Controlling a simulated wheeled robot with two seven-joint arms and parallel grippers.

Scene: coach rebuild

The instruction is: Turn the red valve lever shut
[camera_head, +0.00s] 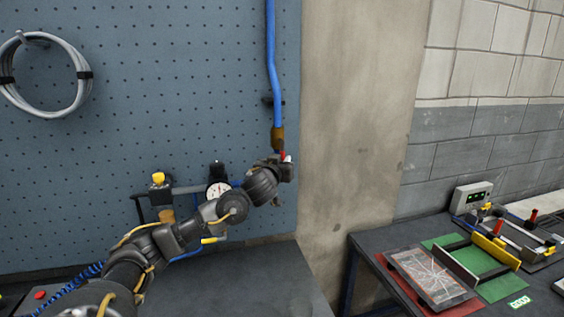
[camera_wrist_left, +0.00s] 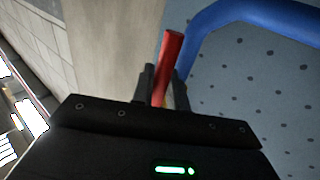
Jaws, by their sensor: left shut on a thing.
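The red valve lever (camera_wrist_left: 169,62) stands between the two fingers of my left gripper (camera_wrist_left: 163,88) in the left wrist view, and the gripper is shut on it. In the head view, only a small red part of the lever (camera_head: 283,155) shows by my left gripper (camera_head: 284,168). The lever is just below the brass fitting (camera_head: 277,138) at the lower end of the blue hose (camera_head: 272,60). The valve body is hidden behind the gripper. My right gripper is not in view.
A gauge (camera_head: 219,190) and a yellow-topped part (camera_head: 158,180) on a dark pipe stand behind my left arm. A grey cable coil (camera_head: 42,112) hangs on the pegboard (camera_head: 150,90). At right, a bench (camera_head: 370,246) holds a cracked tablet-like panel (camera_head: 432,275) and fixtures.

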